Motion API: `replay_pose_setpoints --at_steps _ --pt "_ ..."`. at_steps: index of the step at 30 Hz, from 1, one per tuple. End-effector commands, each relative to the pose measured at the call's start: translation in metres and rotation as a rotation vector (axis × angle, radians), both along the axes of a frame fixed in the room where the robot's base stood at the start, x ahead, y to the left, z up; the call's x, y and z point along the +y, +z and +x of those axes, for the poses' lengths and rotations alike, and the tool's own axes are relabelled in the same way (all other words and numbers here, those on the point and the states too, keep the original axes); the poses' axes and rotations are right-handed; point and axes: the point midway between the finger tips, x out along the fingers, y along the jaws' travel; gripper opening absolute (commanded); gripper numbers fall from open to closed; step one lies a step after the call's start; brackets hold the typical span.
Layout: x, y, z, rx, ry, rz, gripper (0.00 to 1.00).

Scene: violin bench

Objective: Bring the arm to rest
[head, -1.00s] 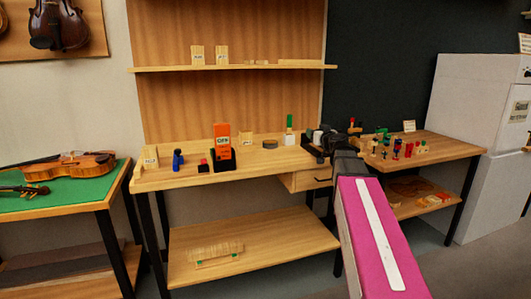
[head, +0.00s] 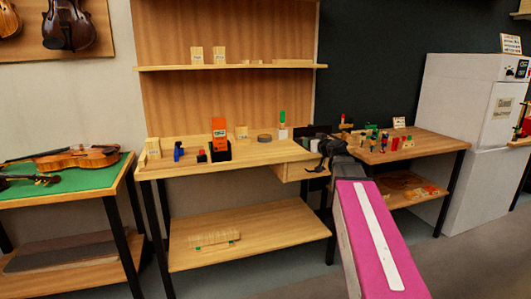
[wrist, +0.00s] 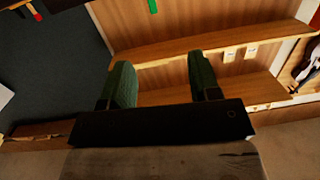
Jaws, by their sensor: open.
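My magenta arm reaches from the lower right of the head view toward the right end of the workbench (head: 270,152). My gripper (head: 322,143) is dark and small there, beside the bench's drawer end, and its fingers are hard to make out. In the wrist view my gripper (wrist: 162,82) shows two dark green fingers set wide apart, with nothing between them. The wood bench and shelf show beyond the fingers, tilted in that view. I cannot tell how far the gripper is from the bench edge.
An orange-topped black holder (head: 220,147) and small items stand on the bench. A side table (head: 452,143) with several colored tools is right of my arm, and a white cabinet (head: 450,100) is beyond it. A violin (head: 78,157) lies on a green-topped table at left.

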Motion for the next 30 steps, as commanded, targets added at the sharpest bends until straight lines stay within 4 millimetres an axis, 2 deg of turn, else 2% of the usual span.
replay_pose_setpoints --at_steps 8,11,14,19,24,27,30 --pt "0.021 -0.066 -0.021 0.175 0.066 -0.014 0.57" --pt "0.030 -0.099 -0.034 0.271 0.090 -0.021 0.57" --pt "0.040 -0.142 -0.054 0.405 0.111 -0.034 0.57" --pt "0.050 -0.233 -0.108 0.718 0.109 -0.076 0.57" --pt "0.045 -0.313 -0.174 1.042 0.023 -0.140 0.57" --pt "0.037 -0.348 -0.212 1.205 -0.062 -0.187 0.57" --pt "0.027 -0.372 -0.244 1.329 -0.151 -0.232 0.57"
